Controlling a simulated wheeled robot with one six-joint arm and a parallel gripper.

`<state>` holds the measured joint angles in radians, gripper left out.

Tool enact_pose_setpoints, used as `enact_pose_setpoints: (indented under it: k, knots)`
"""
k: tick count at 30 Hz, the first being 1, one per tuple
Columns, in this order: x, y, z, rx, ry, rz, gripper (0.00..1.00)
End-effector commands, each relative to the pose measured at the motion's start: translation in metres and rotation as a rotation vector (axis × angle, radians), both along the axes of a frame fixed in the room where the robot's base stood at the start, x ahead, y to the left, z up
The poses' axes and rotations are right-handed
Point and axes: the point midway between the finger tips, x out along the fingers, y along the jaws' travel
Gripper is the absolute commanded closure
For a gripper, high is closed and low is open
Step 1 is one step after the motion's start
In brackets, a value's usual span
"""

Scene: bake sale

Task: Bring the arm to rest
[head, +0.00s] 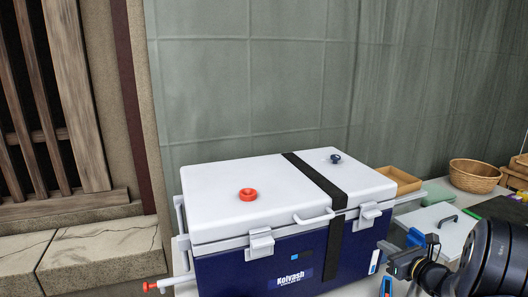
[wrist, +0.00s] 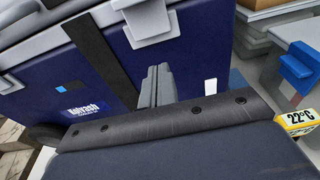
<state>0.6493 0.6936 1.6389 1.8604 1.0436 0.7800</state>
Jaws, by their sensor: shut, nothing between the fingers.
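My gripper (wrist: 158,72) shows in the wrist view as two grey fingers held together, with nothing between them. It points toward the front of the blue cooler (wrist: 205,50); I cannot tell whether it touches it. In the head view my dark arm is at the lower right, beside the cooler's right front corner. The cooler (head: 230,275) has a white lid (head: 225,185), which is down, with a black strap across it.
A tan box (head: 395,178), a wicker basket (head: 475,174) and a white panel with a black handle (head: 425,222) stand to the right. A tiled wall is behind.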

Motion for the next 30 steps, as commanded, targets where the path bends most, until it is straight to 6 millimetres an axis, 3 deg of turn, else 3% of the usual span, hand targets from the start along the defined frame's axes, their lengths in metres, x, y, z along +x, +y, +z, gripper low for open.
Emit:
enact_pose_setpoints:
  k: [12, 30]
  knots:
    - [0.003, 0.001, -0.02, 0.053, -0.145, 0.0, 1.0]
    - [0.006, 0.002, -0.021, 0.082, -0.226, 0.0, 1.0]
